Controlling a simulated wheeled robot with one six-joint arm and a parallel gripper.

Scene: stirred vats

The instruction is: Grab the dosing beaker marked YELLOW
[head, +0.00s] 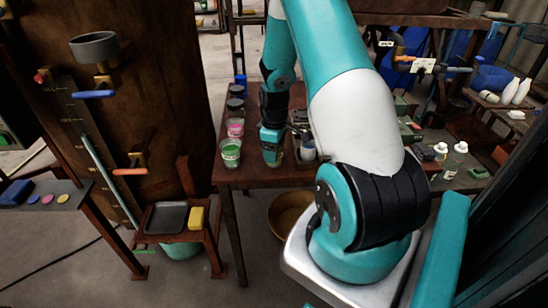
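My gripper (273,145) is lowered close over the brown table, to the right of a row of beakers. Its fingers are small and partly hidden by my own arm, so I cannot tell whether they are open or shut, or whether they hold anything. A beaker with green contents (231,153) stands at the table's front left. A beaker with pink contents (236,128) is behind it, with dark-topped vessels (236,106) farther back. A grey-topped vessel (307,151) stands right of my gripper, partly hidden. I cannot make out a YELLOW mark on any beaker.
The table (250,172) has a brass-coloured bowl (289,213) below it. A tall brown vat (150,90) with valves stands left. A low stand holds a dark tray (166,218) and a yellow block (197,218). White bottles (452,160) stand on the right.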

